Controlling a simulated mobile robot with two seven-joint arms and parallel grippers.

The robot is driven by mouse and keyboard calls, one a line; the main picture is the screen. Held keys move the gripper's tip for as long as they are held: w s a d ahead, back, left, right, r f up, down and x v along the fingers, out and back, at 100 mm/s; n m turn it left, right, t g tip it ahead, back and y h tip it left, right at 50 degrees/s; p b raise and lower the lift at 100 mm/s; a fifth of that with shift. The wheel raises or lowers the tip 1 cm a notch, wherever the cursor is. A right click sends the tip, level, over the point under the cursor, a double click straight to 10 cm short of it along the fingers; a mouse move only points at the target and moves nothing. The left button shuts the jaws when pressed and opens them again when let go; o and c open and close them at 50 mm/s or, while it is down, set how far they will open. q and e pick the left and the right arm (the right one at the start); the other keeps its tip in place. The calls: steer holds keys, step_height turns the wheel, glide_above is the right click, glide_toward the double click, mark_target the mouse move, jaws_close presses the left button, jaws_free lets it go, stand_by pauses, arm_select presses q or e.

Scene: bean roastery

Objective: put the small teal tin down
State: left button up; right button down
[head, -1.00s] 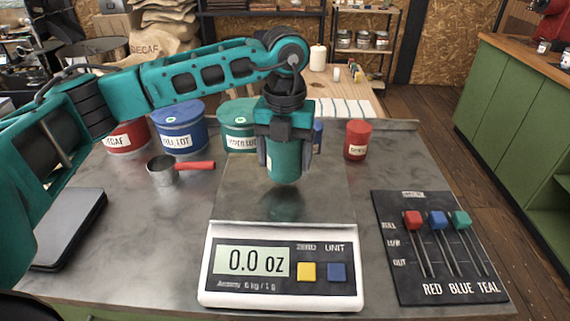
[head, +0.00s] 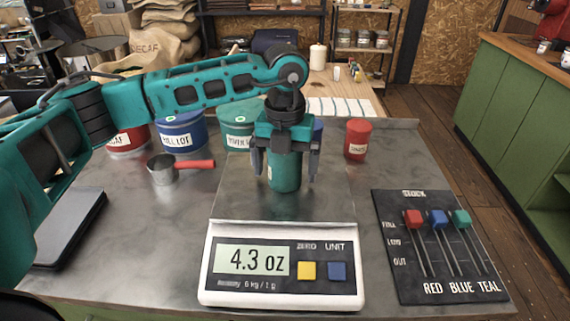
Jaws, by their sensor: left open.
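The small teal tin (head: 285,174) stands upright on the metal pan of the scale (head: 231,203). The scale's display (head: 251,261) reads 4.3 oz. My left gripper (head: 285,172) is directly above the tin, pointing down, with its fingers open on either side and apart from it. The gripper's palm hides the tin's top. My right gripper is not in view.
Behind the scale stand a large red tin (head: 127,139), a blue tin (head: 181,135) and a large teal tin (head: 238,122). A small red tin (head: 357,139) is at the right. A red-handled scoop (head: 163,170) lies left. A slider board (head: 411,262) lies right.

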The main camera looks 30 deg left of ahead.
arm_select(q)
step_height(320, 180, up, 12)
steer(key=shift+r, duration=0.2)
steer(key=shift+s+f, duration=0.1)
stand_by(0.7)
